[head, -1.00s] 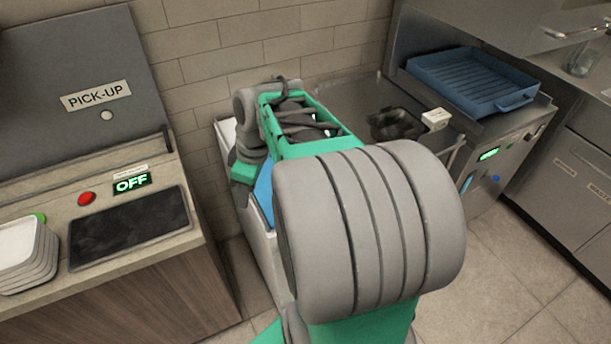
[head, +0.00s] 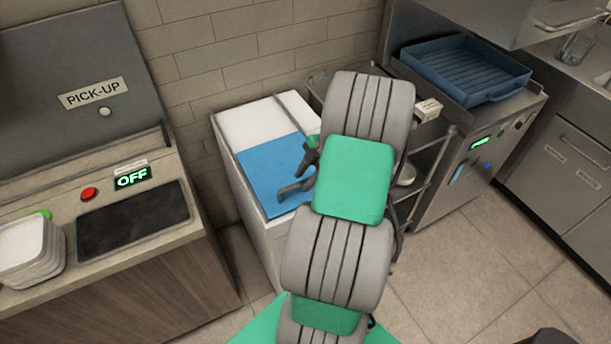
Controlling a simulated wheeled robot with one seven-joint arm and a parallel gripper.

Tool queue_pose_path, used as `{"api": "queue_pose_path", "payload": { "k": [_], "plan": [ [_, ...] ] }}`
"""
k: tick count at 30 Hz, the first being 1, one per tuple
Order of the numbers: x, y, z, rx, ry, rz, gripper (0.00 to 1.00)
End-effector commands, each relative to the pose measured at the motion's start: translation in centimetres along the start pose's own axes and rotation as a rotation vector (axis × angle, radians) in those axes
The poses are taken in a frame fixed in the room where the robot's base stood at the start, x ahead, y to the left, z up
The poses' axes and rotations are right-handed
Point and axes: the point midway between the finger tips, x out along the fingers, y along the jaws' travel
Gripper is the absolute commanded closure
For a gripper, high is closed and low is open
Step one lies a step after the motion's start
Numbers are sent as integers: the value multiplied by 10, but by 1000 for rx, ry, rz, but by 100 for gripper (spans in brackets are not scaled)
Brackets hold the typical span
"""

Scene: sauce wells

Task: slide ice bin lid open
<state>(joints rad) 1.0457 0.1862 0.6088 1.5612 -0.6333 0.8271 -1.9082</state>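The ice bin (head: 252,205) is a white box against the wall, left of the cart. Its top has a blue panel (head: 265,170) on the near half, which looks like the lid, and a white part (head: 262,122) on the far half. My arm reaches over the bin's right side and hides its right edge. My gripper (head: 299,174) shows only in part, as dark and grey pieces over the right part of the blue panel. I cannot tell whether it touches the panel, whether its fingers are apart, or whether the grey bent piece is a handle.
The pick-up counter (head: 150,225) with stacked white trays (head: 30,250) stands on the left. A wire cart (head: 425,150) stands right of the bin, partly behind my arm. Beyond it a machine carries a blue tray (head: 465,65). Floor is free at front right.

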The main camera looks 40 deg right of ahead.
Motion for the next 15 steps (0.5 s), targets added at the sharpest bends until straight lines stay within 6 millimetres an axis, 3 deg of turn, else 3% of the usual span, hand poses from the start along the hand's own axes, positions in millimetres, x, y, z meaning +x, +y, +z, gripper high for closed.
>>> {"api": "queue_pose_path", "payload": {
  "k": [5,15],
  "plan": [
    [0,0,0,0,0,0,65],
    [0,0,0,0,-1,0,93]
  ]
}}
